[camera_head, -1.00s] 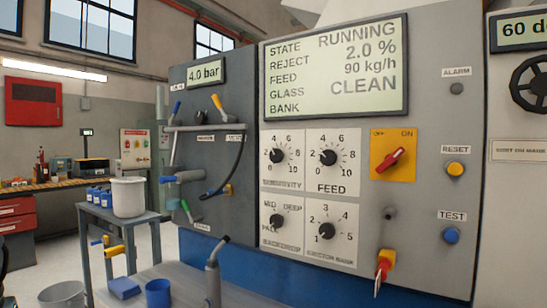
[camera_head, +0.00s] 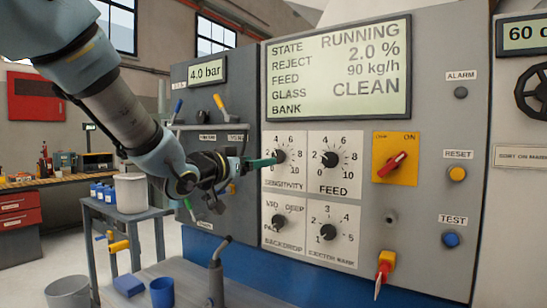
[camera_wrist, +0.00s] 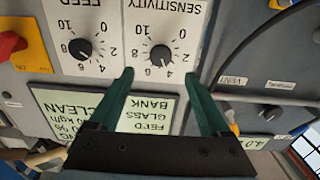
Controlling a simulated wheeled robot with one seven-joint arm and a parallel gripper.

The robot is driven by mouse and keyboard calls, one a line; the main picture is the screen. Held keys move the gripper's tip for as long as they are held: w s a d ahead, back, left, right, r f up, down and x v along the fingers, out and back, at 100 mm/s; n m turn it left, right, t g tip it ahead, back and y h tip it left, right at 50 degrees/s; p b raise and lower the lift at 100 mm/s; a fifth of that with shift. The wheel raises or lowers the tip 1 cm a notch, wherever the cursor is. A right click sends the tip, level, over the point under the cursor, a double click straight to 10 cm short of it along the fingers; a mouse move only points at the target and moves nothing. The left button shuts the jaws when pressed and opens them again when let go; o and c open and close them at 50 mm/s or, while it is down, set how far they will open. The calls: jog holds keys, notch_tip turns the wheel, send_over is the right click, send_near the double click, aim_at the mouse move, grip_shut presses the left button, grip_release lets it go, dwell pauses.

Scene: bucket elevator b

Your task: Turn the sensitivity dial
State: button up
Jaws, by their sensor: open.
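The sensitivity dial (camera_head: 279,156) is a black round knob on a white plate with a numbered scale, upper left of a group of dials. In the wrist view the dial (camera_wrist: 160,56) appears upside down, just beyond the fingertips and roughly centred between them. Its pointer seems to lie near 4, but the mark is small. My gripper (camera_head: 267,161) comes in from the left with green fingers close to the dial. In the wrist view my gripper (camera_wrist: 159,75) is open, with nothing between the fingers. Whether a fingertip touches the knob I cannot tell.
The feed dial (camera_head: 330,158) is close on the right, and the backdrop dial (camera_head: 279,221) is below. A display (camera_head: 338,70) reads RUNNING and CLEAN above. Levers and a hose side panel (camera_head: 215,110) stand left. A red switch (camera_head: 394,160) is farther right.

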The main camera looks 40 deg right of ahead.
aim_at(280, 156)
jog(key=p+x, duration=0.2)
jog(key=x, duration=0.6)
jog(key=shift+d, duration=0.25)
jog(key=shift+w, duration=0.15)
jog(key=shift+c, duration=0.3)
grip_shut()
